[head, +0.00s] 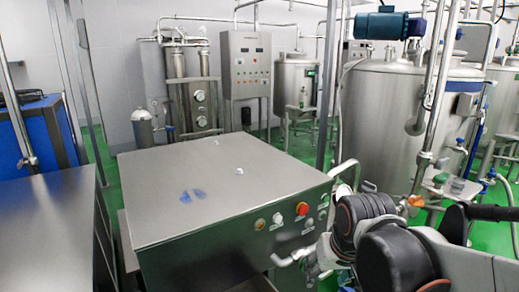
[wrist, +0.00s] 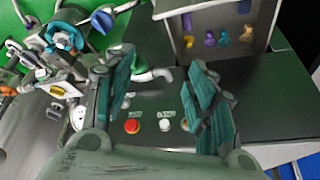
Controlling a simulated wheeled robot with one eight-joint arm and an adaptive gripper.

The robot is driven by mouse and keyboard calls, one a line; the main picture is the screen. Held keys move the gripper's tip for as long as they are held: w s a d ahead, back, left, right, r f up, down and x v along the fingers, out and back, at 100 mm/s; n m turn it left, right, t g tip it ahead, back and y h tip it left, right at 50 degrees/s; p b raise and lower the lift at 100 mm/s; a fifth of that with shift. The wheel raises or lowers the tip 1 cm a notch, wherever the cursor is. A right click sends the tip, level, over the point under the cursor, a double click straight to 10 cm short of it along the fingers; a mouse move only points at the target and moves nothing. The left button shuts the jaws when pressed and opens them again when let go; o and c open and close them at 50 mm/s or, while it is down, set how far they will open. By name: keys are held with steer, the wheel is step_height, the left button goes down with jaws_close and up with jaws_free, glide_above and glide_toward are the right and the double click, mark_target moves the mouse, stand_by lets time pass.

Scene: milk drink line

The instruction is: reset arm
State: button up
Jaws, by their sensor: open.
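My gripper (wrist: 162,88) shows in the wrist view with its two dark teal fingers spread apart and nothing between them. Beyond the fingers is the front of a steel machine with a red button (wrist: 132,126) and a white button (wrist: 165,124). In the head view, dark, rounded links of my arm (head: 392,252) fill the lower right, in front of the machine's right side. I cannot make out the fingertips there.
The steel cabinet (head: 225,172) has a flat top with blue marks and a small white piece, and a red button (head: 302,208) on its front. A steel table (head: 45,235) stands left. Tanks (head: 405,115) and pipes crowd the right. Green floor shows between.

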steer(key=s+d+r+t, duration=0.1)
steer(key=s+d, duration=0.3)
steer(key=s, duration=0.7)
steer(key=shift+s+r+t, duration=0.25)
steer(key=shift+s+t, duration=0.05)
steer(key=shift+t, duration=0.5)
steer(key=shift+o, duration=0.5)
